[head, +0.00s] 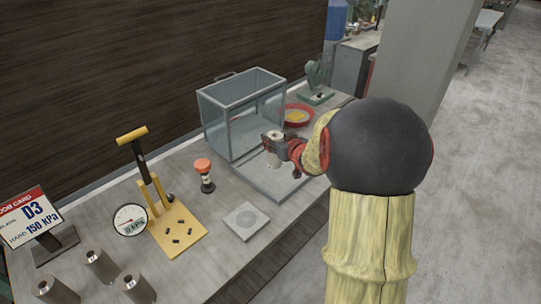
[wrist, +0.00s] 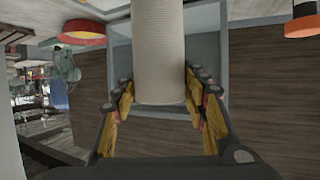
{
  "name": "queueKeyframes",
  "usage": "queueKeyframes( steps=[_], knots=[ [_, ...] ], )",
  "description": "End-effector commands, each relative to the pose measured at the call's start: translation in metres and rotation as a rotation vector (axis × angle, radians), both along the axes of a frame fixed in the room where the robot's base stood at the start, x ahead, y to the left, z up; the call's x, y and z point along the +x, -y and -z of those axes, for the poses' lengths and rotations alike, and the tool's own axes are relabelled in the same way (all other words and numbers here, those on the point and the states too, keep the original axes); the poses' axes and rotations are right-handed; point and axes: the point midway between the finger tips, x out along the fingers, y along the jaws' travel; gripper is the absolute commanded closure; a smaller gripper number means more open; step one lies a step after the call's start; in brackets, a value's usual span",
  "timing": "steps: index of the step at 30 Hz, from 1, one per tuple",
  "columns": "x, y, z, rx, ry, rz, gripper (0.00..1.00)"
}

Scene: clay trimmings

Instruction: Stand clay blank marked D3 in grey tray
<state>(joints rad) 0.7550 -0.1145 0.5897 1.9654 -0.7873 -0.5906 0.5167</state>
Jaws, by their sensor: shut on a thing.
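My gripper (head: 282,148) is shut on a pale grey clay blank (head: 273,150), holding it upright in front of the glass box. The wrist view shows the blank (wrist: 160,50) between the fingers (wrist: 163,105). No mark on it is readable. A flat grey tray-like panel (head: 272,186) lies under and in front of the blank, at the box's open side. I cannot tell whether the blank touches it. The job card (head: 37,218) reads D3 and 150 kPa.
The grey-framed glass box (head: 225,115) stands behind the blank. A red dish (head: 312,120) is behind the gripper. An orange-topped tool (head: 203,170), grey square plate (head: 247,221), yellow lever stand (head: 180,232) and 0 kPa gauge (head: 130,220) stand left. Three cylinders (head: 101,265) stand at front left.

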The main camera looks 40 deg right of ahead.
Motion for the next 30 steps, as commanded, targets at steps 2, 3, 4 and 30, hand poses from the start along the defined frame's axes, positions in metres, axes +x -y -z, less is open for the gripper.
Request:
queueKeyframes(
  steps=[2,3,4,30],
  knots=[
    [0.011,0.002,0.018,0.002,0.001,-0.001,1.0],
    [0.016,0.003,0.022,0.001,0.0,-0.002,1.0],
    [0.019,0.004,0.025,0.0,0.001,-0.002,1.0],
    [0.036,0.009,0.073,-0.001,0.003,0.0,1.0]
  ],
)
